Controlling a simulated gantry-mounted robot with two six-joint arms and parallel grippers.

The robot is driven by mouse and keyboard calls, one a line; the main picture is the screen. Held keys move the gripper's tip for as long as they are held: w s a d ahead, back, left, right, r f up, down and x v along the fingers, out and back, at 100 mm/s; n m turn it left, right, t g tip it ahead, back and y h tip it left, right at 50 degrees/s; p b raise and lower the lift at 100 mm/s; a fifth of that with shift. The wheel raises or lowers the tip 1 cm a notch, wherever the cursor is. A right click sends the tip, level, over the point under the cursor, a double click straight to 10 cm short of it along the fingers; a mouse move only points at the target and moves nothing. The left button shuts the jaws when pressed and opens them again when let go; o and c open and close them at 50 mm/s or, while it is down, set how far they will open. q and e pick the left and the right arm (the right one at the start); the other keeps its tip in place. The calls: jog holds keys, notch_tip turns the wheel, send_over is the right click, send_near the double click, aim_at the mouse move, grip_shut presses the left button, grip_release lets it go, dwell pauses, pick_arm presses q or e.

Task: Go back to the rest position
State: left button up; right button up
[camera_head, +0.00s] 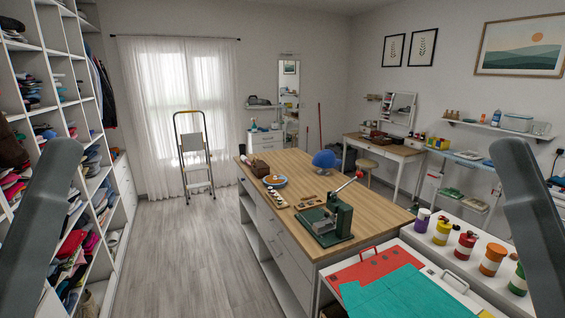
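Two grey arm links of mine stand at the left and right edges of the head view, raised and apart from the furniture. Neither gripper shows in the frame, so I cannot see whether they hold anything. The cubby shelving (113,185) runs along the left side, with folded clothes in many compartments. No object is seen in contact with my arms.
A wood-topped island (300,228) stands in the middle with a green press (328,222) and a blue round object (324,159). A white surface at the lower right bears a teal sheet (405,296) and several paint jars (492,258). The grey floor (187,262) beside the shelving is clear.

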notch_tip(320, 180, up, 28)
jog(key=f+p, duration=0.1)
jog(key=p, duration=2.7)
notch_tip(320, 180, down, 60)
jog(key=b, duration=6.1)
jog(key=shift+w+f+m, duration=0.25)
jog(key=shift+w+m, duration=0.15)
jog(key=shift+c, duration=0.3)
